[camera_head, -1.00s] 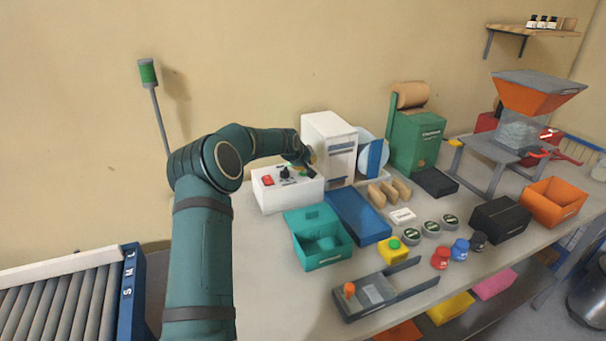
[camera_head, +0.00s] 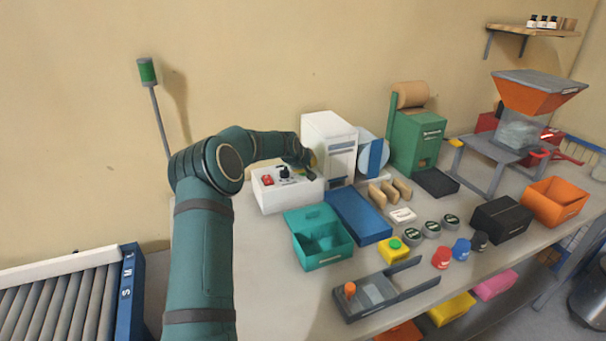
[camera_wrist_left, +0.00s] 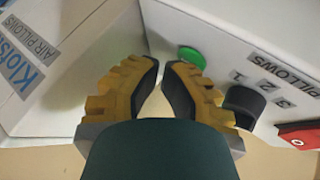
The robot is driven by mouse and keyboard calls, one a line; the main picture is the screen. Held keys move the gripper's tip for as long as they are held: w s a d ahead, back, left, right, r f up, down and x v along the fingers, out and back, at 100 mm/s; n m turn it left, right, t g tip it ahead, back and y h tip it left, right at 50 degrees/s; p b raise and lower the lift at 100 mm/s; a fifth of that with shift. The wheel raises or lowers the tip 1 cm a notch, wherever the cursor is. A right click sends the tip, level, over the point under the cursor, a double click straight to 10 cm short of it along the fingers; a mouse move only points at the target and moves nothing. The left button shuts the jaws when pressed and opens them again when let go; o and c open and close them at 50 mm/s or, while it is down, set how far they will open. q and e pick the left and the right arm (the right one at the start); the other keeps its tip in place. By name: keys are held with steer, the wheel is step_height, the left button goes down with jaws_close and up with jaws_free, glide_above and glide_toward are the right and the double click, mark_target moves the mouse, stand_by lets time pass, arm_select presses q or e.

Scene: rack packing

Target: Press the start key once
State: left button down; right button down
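The white control box (camera_head: 287,193) stands on the table against the tall white machine. In the left wrist view a round green key (camera_wrist_left: 191,56) sits on its white face, near the label "PILLOWS". My left gripper (camera_head: 312,165) is over the right part of the box. In the left wrist view my left gripper (camera_wrist_left: 161,66) has its yellow fingers drawn in, tips nearly together and empty. In the head view the gripper mostly hides the key. My right gripper is out of view.
Beside the key are a black knob (camera_wrist_left: 243,103) marked 1, 2, 3 and a red switch (camera_wrist_left: 300,135). The white machine (camera_head: 330,146) stands close to the right of my gripper. A yellow box with a green button (camera_head: 394,248) sits farther forward on the table.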

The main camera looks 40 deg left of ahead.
arm_select(q)
steer(key=shift+f, duration=0.2)
stand_by(0.5)
steer(key=shift+r, duration=0.8)
steer(key=shift+r+p, duration=0.1)
steer(key=shift+p, duration=0.2)
steer(key=shift+r+p, duration=1.35)
steer(key=shift+r, duration=1.1)
